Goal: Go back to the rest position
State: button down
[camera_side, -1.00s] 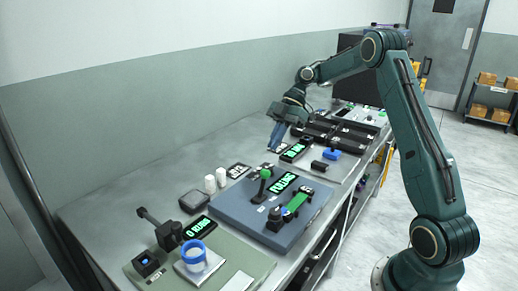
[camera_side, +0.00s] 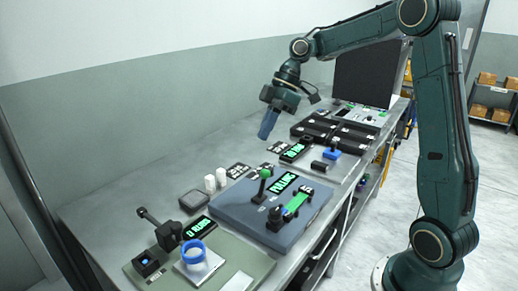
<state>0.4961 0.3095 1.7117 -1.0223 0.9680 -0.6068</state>
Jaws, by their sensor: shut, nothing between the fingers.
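My gripper (camera_side: 268,125) hangs above the back part of the metal bench (camera_side: 150,194), pointing down. Its blue fingers are together with nothing between them. It is raised clear of the bench and touches nothing that I can see. It is to the left of the black trays and above the small black-and-white cards.
Below stand a blue-grey panel (camera_side: 238,213) with a green-knobbed lever (camera_side: 265,173), a green mat (camera_side: 262,266) with a blue ring (camera_side: 193,251), two white cylinders (camera_side: 210,184), black trays (camera_side: 352,138) and a dark monitor (camera_side: 366,72). The air above the front bench is clear.

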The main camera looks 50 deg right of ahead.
jog(key=s+a+r+m+t+h, duration=0.15)
jog(key=s+a+m, duration=0.25)
jog(key=s, duration=0.4)
jog(key=s+a+r+m+t+h, duration=0.1)
jog(key=s+a+r+m+h, duration=0.25)
jog(key=s, duration=0.55)
jog(key=s+d+f+m+t, duration=0.1)
jog(key=s+d+f+m, duration=0.1)
jog(key=s, duration=0.4)
jog(key=shift+s+f+m+h, duration=0.25)
jog(key=shift+f+m+h, duration=0.15)
jog(key=shift+f+m, duration=0.5)
